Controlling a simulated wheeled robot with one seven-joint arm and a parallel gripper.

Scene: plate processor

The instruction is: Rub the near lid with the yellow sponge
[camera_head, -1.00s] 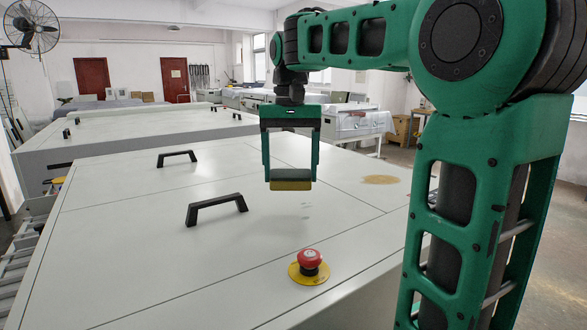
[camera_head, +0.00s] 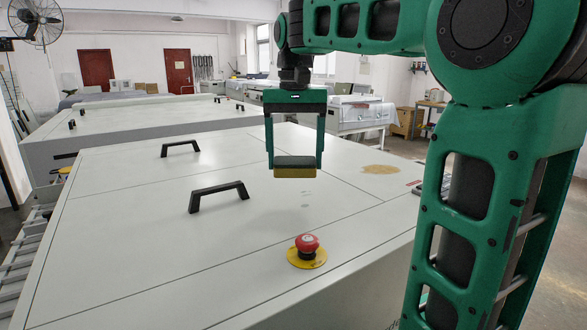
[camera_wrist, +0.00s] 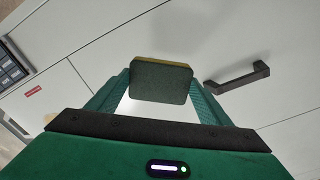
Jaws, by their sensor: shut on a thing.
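The yellow sponge (camera_head: 295,172) has a dark green-grey pad on top. My gripper (camera_head: 296,160) points down and is shut on it, with one finger at each end. In the wrist view the sponge's dark pad (camera_wrist: 161,82) shows between the fingertips, with a thin yellow edge. The near lid (camera_head: 130,240) is the pale panel with the black handle (camera_head: 219,196) at the front of the machine. The sponge is to the right of that handle and looks to be above the machine top; I cannot tell the exact gap.
A red emergency button (camera_head: 307,244) on a yellow disc stands on the near right of the top. A second black handle (camera_head: 180,148) is farther back. A brownish stain (camera_head: 381,169) lies to the right of the sponge. The surface around is otherwise flat and clear.

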